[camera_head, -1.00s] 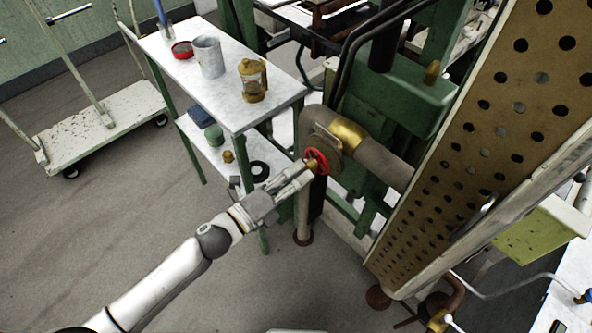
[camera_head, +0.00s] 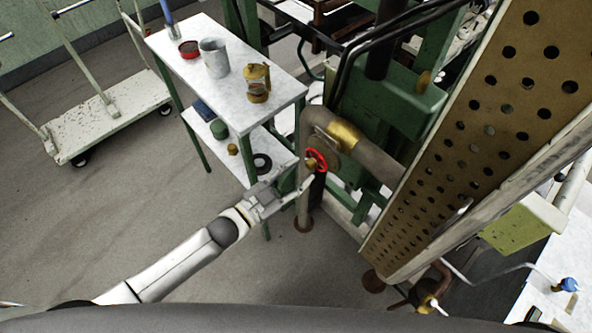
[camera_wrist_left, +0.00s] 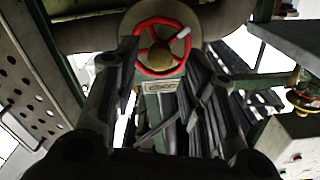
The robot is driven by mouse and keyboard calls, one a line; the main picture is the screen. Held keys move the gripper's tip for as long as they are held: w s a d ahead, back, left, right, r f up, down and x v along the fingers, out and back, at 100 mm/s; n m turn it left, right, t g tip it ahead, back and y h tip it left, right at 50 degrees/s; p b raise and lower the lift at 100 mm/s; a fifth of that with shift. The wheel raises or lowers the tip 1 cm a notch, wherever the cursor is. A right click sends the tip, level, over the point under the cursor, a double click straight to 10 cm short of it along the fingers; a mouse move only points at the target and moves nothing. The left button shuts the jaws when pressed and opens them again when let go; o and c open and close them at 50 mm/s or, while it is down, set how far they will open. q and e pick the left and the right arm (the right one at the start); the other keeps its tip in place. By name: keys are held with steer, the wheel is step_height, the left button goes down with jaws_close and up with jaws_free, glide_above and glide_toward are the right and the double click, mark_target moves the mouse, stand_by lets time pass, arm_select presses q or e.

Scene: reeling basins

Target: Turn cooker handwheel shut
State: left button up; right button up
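The cooker handwheel is a small red spoked wheel (camera_head: 317,160) with a brass hub, on a valve in the brown pipe in the head view. In the left wrist view the handwheel (camera_wrist_left: 160,48) is seen face-on at the top middle, with a pale mark on its rim at right. My left gripper (camera_head: 299,178) is just in front of the wheel, at its lower left. In the left wrist view its fingers (camera_wrist_left: 160,75) are spread apart with nothing between them, and the wheel shows beyond the tips. I cannot tell whether a fingertip touches the rim. My right gripper is not in view.
A white-topped green table (camera_head: 225,70) with a grey cup, a red tin and a brass lantern-like item stands left of the pipe. A large perforated panel (camera_head: 480,130) slopes at right. A white trolley (camera_head: 108,120) stands far left. The floor at lower left is clear.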

mark_target(307, 167)
arm_select(q)
steer(key=n, duration=0.3)
steer(key=shift+b+x, duration=0.35)
steer(key=shift+x, duration=0.8)
steer(key=shift+w+d, duration=0.3)
steer(key=shift+c, duration=0.3)
